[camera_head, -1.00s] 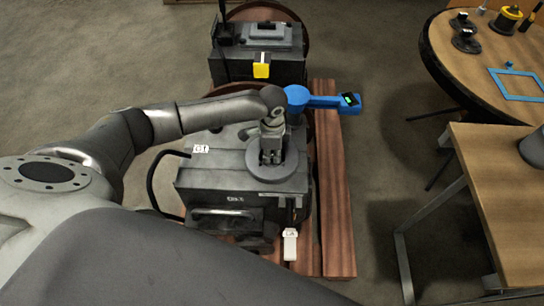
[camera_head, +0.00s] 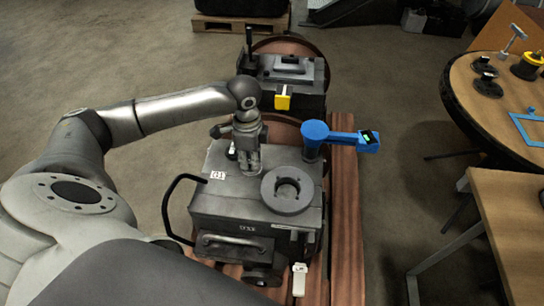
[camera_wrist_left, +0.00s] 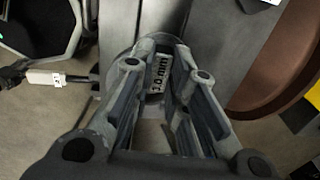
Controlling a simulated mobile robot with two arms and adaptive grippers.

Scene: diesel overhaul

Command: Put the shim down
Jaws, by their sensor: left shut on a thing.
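My left gripper (camera_head: 247,170) points down over the left rear part of the top of the near grey engine block (camera_head: 235,205). In the left wrist view its fingers (camera_wrist_left: 158,85) close on a grey piece with a pale label (camera_wrist_left: 159,73) ending in "mm", which I take to be the shim. Most of the piece is hidden by the fingers. In the head view I cannot make it out, nor tell whether it touches the block. A grey ring-shaped seat (camera_head: 287,190) with a dark hole sits on the block, right of the gripper. My right gripper is not in view.
A blue tool with a lit display (camera_head: 345,140) stands at the block's rear right. A second block with a yellow tag (camera_head: 283,98) stands behind. A white tag (camera_head: 299,280) is at the front. Wooden tables (camera_head: 510,225) stand at right.

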